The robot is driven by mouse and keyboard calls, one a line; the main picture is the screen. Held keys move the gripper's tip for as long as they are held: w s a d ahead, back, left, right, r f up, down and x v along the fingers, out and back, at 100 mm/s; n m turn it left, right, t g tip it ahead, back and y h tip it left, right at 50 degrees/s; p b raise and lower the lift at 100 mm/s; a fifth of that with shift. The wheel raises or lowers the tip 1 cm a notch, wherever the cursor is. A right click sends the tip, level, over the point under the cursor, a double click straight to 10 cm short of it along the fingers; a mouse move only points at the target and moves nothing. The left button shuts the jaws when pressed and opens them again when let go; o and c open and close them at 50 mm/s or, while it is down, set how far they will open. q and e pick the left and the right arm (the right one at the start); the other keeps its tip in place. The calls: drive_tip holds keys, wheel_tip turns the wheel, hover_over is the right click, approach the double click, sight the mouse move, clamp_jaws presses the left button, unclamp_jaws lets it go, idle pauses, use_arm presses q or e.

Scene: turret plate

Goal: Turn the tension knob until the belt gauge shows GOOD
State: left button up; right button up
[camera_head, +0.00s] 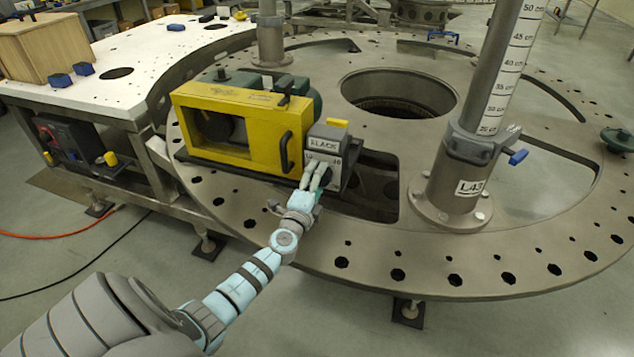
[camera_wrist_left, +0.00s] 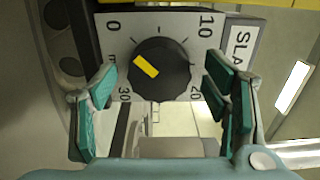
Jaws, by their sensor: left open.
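The tension knob (camera_wrist_left: 172,82) is round and black with a yellow pointer, on a pale dial plate marked 0, 10, 20 and 30. Its pointer aims to the upper left, towards the 0. The belt gauge (camera_head: 325,143) on the grey box reads SLACK in the head view; part of that label (camera_wrist_left: 240,52) shows in the wrist view. My left gripper (camera_head: 316,177) is at the dial face. In the wrist view its open fingers (camera_wrist_left: 160,88) stand on either side of the knob, with gaps; I cannot tell how deep they reach. My right gripper is not in view.
A yellow-framed machine (camera_head: 227,120) with a black handle sits beside the grey box on the large round metal plate (camera_head: 400,240). A tall graduated post (camera_head: 490,85) stands to the right. A white table (camera_head: 120,50) with a wooden box (camera_head: 45,45) is at the left.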

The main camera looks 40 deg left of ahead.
use_arm(q)
drive_tip(key=c, duration=1.2)
drive_tip(key=shift+o, duration=0.2)
drive_tip(key=shift+m, duration=0.4)
drive_tip(key=m, duration=0.3)
drive_tip(key=shift+f, duration=0.1)
drive_tip(key=shift+m, duration=2.5)
drive_tip(key=shift+d, duration=0.1)
drive_tip(key=shift+f, duration=0.1)
drive_tip(key=o, duration=1.2)
drive_tip(key=shift+c, duration=0.2)
